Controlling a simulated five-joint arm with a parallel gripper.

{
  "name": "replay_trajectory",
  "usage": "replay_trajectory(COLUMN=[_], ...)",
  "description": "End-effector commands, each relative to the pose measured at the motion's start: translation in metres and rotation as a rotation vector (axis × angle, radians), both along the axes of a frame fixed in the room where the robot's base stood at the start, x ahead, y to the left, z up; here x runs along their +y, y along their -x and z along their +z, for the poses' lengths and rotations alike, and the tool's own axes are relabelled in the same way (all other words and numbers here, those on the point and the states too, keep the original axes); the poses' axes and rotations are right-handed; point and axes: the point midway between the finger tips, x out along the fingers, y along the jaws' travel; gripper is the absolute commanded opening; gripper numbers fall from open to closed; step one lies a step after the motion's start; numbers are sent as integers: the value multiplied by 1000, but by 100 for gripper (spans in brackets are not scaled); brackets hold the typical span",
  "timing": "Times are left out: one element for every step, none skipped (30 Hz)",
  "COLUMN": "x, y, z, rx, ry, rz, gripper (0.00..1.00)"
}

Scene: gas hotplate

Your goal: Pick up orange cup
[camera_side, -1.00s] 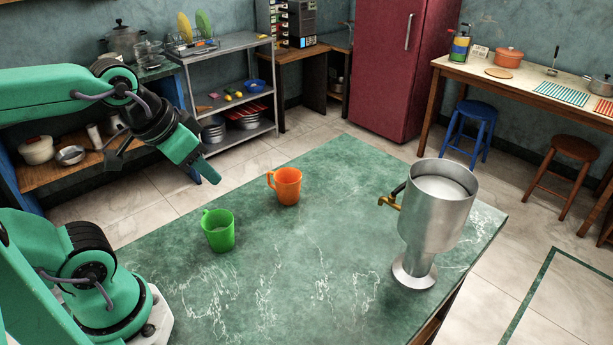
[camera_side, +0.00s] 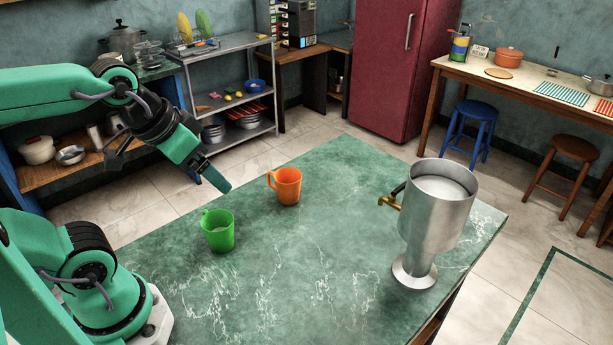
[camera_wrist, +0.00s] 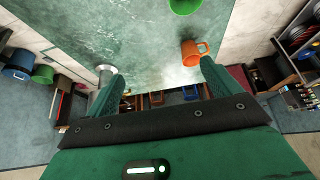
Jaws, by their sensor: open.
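The orange cup (camera_side: 287,187) stands upright on the green marbled table, its handle on the left. In the wrist view the orange cup (camera_wrist: 190,54) shows ahead of the right finger, apart from it. My gripper (camera_side: 222,182) is above the table's far left edge, to the left of the orange cup and not touching it. In the wrist view my gripper (camera_wrist: 160,75) is open with nothing between its fingers. A green cup (camera_side: 219,232) stands upright nearer the camera, left of the orange cup; it is partly cut off in the wrist view (camera_wrist: 186,5).
A large metal goblet-shaped vessel (camera_side: 436,215) with a tap stands at the table's right (camera_side: 320,290). The table's middle is clear. A metal shelf (camera_side: 230,95), a red fridge (camera_side: 402,65) and a side table (camera_side: 525,75) stand behind.

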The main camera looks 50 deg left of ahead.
Motion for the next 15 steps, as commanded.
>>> replay_trajectory(x=[0,0,0,0,0,0,0,0,0,0,1,1,2,2,3], y=[0,0,0,0,0,0,0,-1,-2,-3,-4,-6,-8,-10,-14], z=[0,0,0,0,0,0,0,0,1,1,1,2,2,3,4], rx=[0,0,0,0,0,0,1,1,3,5,7,12,17,21,29], ry=[0,0,0,0,0,0,0,0,-1,-1,-3,-3,-4,-5,-7], rz=[0,0,0,0,0,0,0,0,0,0,-1,-2,-1,-2,-3], gripper=[89,89,89,89,89,89,89,89,89,89,89,89,89,89,89])
